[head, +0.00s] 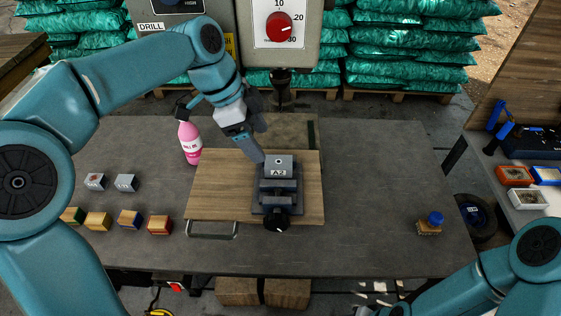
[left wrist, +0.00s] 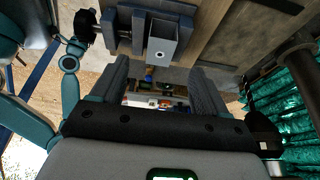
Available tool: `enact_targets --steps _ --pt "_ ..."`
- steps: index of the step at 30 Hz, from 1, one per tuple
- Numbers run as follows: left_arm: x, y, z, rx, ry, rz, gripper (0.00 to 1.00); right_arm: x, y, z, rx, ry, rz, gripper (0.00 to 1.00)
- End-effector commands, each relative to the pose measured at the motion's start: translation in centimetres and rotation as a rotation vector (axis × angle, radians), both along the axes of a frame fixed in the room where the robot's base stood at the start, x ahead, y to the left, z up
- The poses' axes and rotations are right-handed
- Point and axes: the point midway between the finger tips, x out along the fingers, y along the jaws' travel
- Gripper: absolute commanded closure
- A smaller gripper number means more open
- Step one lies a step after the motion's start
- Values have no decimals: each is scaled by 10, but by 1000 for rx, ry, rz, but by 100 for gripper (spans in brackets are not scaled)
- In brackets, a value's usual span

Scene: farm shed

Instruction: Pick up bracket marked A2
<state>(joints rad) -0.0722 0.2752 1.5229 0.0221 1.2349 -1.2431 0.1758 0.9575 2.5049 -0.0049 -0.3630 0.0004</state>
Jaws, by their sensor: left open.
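The bracket marked A2 (head: 279,167) is a grey metal piece with a hole, held in the dark vise (head: 277,196) on a wooden board. In the left wrist view the bracket (left wrist: 162,46) stands out from the vise (left wrist: 139,30). My left gripper (head: 257,155) is just behind and left of the bracket in the head view. In the left wrist view its two fingers (left wrist: 160,70) are apart, with the bracket ahead between their lines and nothing held. My right arm shows at the lower right, but its gripper is out of view.
The wooden board (head: 222,180) lies on the grey table (head: 370,190). A pink bottle (head: 190,142) stands close to my left arm. Two small grey blocks (head: 125,183) and several coloured boxes (head: 98,221) are at left. A drill with a red knob (head: 280,27) hangs above.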

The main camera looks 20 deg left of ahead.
Motion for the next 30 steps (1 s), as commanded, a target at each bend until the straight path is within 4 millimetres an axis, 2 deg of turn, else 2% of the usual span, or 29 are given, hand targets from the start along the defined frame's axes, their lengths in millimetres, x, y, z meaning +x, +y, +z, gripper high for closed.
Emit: enact_targets --steps 12,15,21,22,23,27,28,30 --pt "3 -21 -57 0 3 -2 26 0 0 8 0 0 0 57" --pt "4 -24 -64 0 1 -2 26 0 0 8 0 0 0 57" --pt "6 -25 -65 0 1 -1 26 0 0 8 0 0 0 57" --pt "7 -25 -65 0 1 -1 29 0 0 8 0 0 0 57" --pt "7 -25 -65 0 1 -1 39 0 0 8 0 0 0 57" --pt "8 -25 -65 0 1 -1 84 0 0 8 0 0 0 57" --pt "8 -24 -64 0 0 -1 89 0 0 8 0 0 0 57" --pt "9 -24 -64 0 0 0 89 0 0 8 0 0 0 57"
